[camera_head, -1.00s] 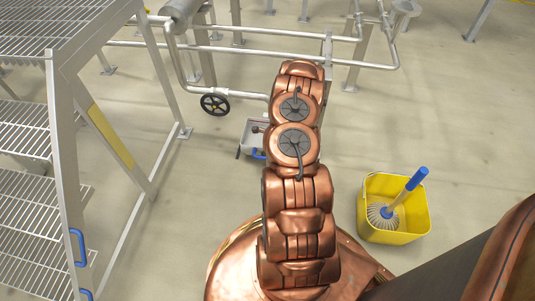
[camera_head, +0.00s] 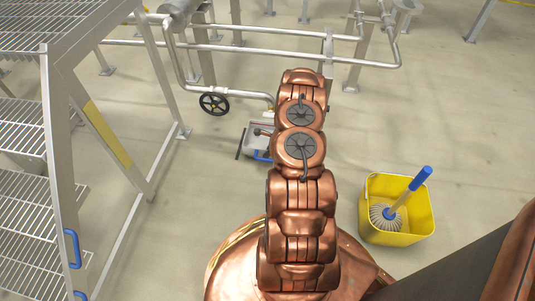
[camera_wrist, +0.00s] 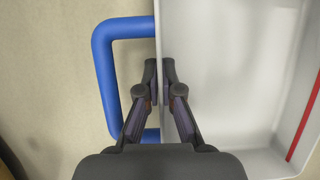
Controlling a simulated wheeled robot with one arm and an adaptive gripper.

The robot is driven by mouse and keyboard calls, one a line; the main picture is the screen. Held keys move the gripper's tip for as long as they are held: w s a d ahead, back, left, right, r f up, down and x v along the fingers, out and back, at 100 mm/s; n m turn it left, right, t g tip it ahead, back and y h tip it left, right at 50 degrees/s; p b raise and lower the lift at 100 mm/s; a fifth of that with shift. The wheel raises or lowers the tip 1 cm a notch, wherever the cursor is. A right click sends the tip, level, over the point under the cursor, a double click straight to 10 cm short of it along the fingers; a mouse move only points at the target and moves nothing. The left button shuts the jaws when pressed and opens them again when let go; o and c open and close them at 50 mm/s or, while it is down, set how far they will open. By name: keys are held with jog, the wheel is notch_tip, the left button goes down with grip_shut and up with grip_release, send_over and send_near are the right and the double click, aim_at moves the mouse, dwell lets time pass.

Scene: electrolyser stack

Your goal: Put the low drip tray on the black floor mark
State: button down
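The low drip tray (camera_head: 257,137) is a shallow pale grey tray on or just above the floor, left of my arm and partly hidden by it. In the wrist view the tray (camera_wrist: 225,60) fills the right side, with a blue handle (camera_wrist: 104,60) on its left wall and a red line inside. My gripper (camera_wrist: 159,75) has one finger on each side of that wall, closed onto it near the handle. A thin black strip (camera_head: 240,144) shows on the floor just left of the tray. I cannot tell whether it is part of the black floor mark.
Pipes and a black handwheel (camera_head: 214,104) stand behind the tray. A metal stair frame (camera_head: 112,140) with grated steps is on the left. A yellow bucket (camera_head: 376,232) with a blue-handled mop stands at the right. The floor between bucket and pipes is clear.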

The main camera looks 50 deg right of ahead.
jog(key=c, duration=1.3)
grip_release()
jog(key=shift+r, duration=0.1)
